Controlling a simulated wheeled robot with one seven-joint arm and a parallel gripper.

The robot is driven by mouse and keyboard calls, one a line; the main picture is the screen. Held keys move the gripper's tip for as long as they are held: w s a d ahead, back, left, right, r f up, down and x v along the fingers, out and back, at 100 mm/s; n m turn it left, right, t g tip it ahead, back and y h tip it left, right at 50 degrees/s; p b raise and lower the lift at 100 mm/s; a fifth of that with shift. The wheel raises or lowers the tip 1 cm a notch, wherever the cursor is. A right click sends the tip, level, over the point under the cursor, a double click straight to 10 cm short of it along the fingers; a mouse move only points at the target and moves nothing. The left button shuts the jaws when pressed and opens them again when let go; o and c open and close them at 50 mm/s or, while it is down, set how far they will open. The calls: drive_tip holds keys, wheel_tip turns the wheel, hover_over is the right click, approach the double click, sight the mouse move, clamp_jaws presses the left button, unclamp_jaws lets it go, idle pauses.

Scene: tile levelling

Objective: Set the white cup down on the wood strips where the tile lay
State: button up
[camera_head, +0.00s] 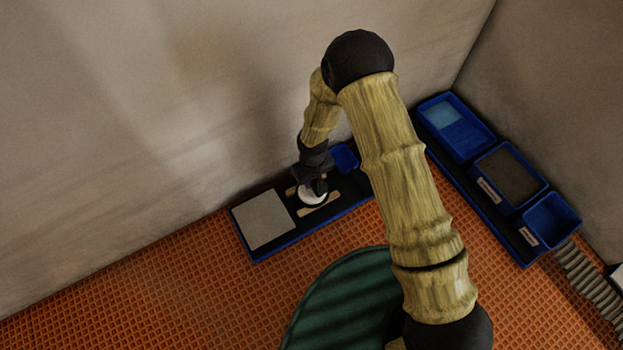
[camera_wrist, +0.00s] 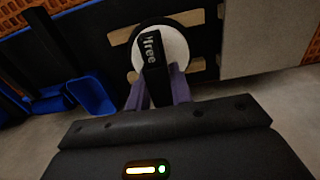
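The white cup (camera_head: 313,196) is a round white disc with a black handle or lever on top. In the wrist view the white cup (camera_wrist: 176,46) shows its face, and the black part (camera_wrist: 153,55) reads "free". My gripper (camera_wrist: 160,82) has its purple fingers on either side of this black part and appears shut on it. In the head view my gripper (camera_head: 315,180) is right over the disc. The wood strips (camera_head: 320,206) lie on a black board, and the disc overlaps them. The wood strips (camera_wrist: 194,66) also show beside it. I cannot tell whether disc and strips touch.
A pale grey tile (camera_head: 263,220) lies left of the strips on the board. A small blue bin (camera_head: 345,158) stands at the board's right end. Blue trays (camera_head: 457,126) line the right wall. A green round surface (camera_head: 335,305) is in front.

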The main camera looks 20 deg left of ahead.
drive_tip(key=o, duration=0.3)
drive_tip(key=shift+o, duration=0.2)
drive_tip(key=shift+r, duration=0.15)
wheel_tip(320, 180, up, 12)
drive_tip(key=p, duration=0.8)
drive_tip(key=shift+r, duration=0.1)
